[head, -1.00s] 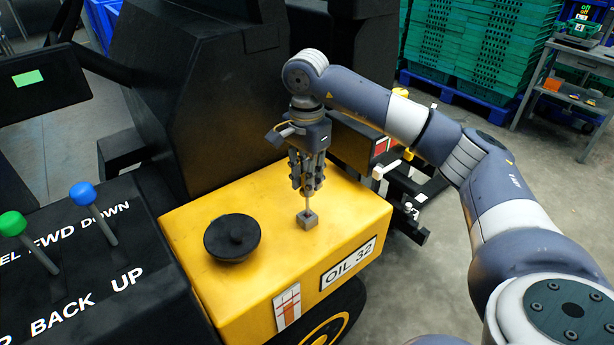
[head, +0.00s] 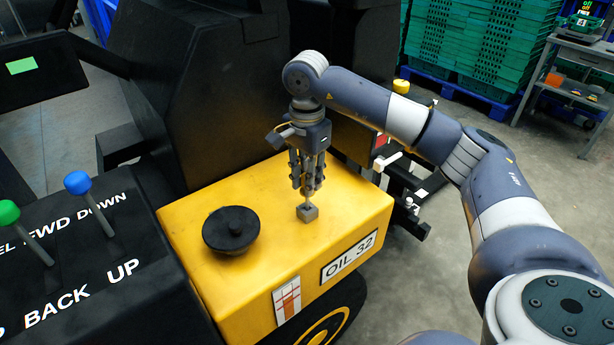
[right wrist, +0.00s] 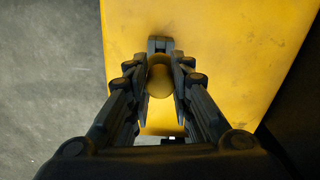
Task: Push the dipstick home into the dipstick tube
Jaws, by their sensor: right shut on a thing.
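My right gripper (head: 307,190) points straight down over the yellow oil tank (head: 190,252). Its fingers are closed on the top of the dipstick. In the right wrist view the dipstick's rounded yellowish handle (right wrist: 160,80) sits between the two fingers (right wrist: 160,95). My left gripper is not in view.
A round black cap (head: 231,230) lies on the tank left of the tube. Levers with blue (head: 77,182) and green (head: 8,212) knobs stand on the black console at left. A black seat (head: 215,90) rises behind the tank.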

